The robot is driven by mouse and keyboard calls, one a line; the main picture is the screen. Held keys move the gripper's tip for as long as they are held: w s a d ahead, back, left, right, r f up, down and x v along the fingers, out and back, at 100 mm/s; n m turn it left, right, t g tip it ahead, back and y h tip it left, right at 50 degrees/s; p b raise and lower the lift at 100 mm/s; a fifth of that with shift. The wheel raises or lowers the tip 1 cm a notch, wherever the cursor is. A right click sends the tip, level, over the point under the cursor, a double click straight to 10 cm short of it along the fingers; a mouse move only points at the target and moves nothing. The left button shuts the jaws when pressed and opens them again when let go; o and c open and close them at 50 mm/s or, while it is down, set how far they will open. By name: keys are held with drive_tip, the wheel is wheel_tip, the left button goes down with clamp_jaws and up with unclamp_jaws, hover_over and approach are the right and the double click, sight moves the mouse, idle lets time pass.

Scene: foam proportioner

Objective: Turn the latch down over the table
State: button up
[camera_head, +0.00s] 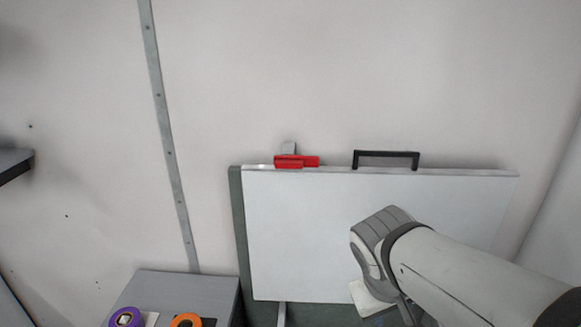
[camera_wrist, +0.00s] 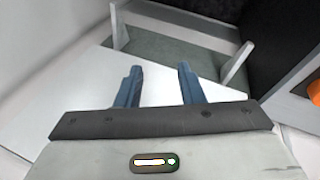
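The red latch (camera_head: 297,161) sits at the top edge of the white table panel (camera_head: 330,235), left of its middle, in the head view. The panel appears folded up against the wall. My gripper (camera_wrist: 159,78) is open and empty in the wrist view, with a clear gap between its two blue-grey fingers. In the head view my arm is in front of the panel's lower right, well below and right of the latch; the fingertips are hidden there. The latch is not in the wrist view.
A black handle (camera_head: 386,155) stands on the panel's top edge, right of the latch. A grey cabinet (camera_head: 190,290) at lower left carries a purple roll (camera_head: 126,317) and an orange roll (camera_head: 186,320). A metal strip (camera_head: 168,140) runs down the wall. The wall above the latch is clear.

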drive_tip(key=w+a+r+n+t+h, duration=0.1)
drive_tip(key=w+r+n+t+h, duration=0.1)
drive_tip(key=w+r+n+h, duration=0.3)
drive_tip(key=n+t, duration=0.5)
drive_tip(key=t, duration=0.7)
approach(287, 166)
drive_tip(key=w, duration=0.2)
drive_tip(key=shift+y, duration=0.4)
drive_tip(key=p+x, duration=0.1)
drive_tip(key=x, duration=0.2)
drive_tip(key=d+p+x, duration=0.1)
drive_tip(key=x, duration=0.3)
drive_tip(key=shift+d+r, duration=0.15)
